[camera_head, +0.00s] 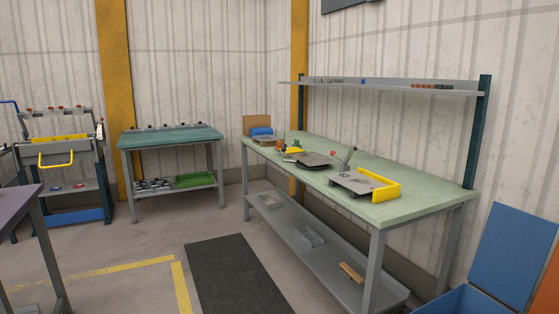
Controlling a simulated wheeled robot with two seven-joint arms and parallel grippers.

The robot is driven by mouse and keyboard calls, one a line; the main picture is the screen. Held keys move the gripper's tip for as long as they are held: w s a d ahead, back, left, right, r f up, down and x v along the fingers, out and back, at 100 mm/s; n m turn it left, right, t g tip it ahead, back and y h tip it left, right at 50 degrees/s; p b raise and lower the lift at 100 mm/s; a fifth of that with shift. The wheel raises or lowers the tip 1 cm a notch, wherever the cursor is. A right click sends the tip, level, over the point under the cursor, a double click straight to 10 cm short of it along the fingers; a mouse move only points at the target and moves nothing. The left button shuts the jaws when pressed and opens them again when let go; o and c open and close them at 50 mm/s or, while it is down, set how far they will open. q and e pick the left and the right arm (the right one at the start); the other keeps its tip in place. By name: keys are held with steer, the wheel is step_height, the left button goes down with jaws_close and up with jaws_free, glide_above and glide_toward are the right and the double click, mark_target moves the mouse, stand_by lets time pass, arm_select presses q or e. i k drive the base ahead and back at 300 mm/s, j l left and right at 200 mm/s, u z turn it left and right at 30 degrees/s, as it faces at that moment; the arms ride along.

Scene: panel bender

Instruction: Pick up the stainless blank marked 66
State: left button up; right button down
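Neither of my grippers is in view. On the long green-topped workbench (420,198) at the right, a flat grey metal piece (356,181) sits beside a yellow L-shaped angle (385,186). A darker flat plate (313,160) lies farther back on the same bench. Small dark marks show on the grey piece, but they are too small to read. I cannot tell which piece, if any, is the stainless blank marked 66.
A lever tool (347,160) stands on the workbench. A smaller teal-topped table (170,137) stands at the back. A bending machine (62,150) is at the left, a purple-topped table (15,207) at the near left, an open blue bin (512,258) at the right. The dark floor mat (238,275) is clear.

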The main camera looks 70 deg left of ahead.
mark_target(312, 158)
steer(key=u, duration=2.15)
steer(key=i+j, duration=0.15)
steer(key=i, duration=0.4)
steer(key=i+j+z, duration=0.1)
steer(key=i, duration=0.4)
steer(key=i+j, duration=0.2)
steer(key=i, duration=0.35)
steer(key=i+j+z, duration=0.1)
steer(key=i, duration=0.45)
steer(key=i+j, duration=0.25)
steer(key=i, duration=0.25)
steer(key=i+j+z, duration=0.15)
steer(key=i, duration=0.4)
steer(key=i+j, duration=0.35)
steer(key=i, duration=0.15)
steer(key=j+z, duration=0.15)
steer(key=z, duration=0.2)
steer(key=i+j+z, duration=0.1)
steer(key=z, duration=0.25)
steer(key=j+z, duration=0.35)
steer(key=l, duration=0.1)
